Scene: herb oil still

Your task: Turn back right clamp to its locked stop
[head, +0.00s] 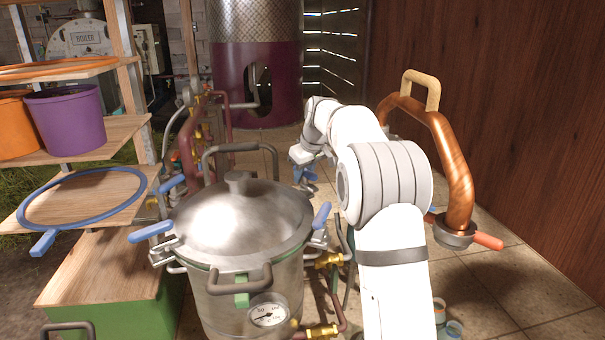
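A steel pot (226,288) with a domed lid (226,224) stands at the front centre. A clamp with a blue lever (150,232) sticks outward at its front left. Another blue lever (172,184) shows at the back left, and one (321,216) stands steeply raised at the front right. My gripper (306,178) hangs beyond the pot's back right rim. Small blue shapes there are too small to separate into fingers and a back right clamp lever. Whether it touches anything, and its opening, cannot be told.
A wooden shelf (95,147) with buckets (69,121) and a blue ring (83,172) stands left. A copper pipe (455,165) with a tan handle stands right of my arm. Brass valves (330,259) flank the pot. Tiled floor is open at the right.

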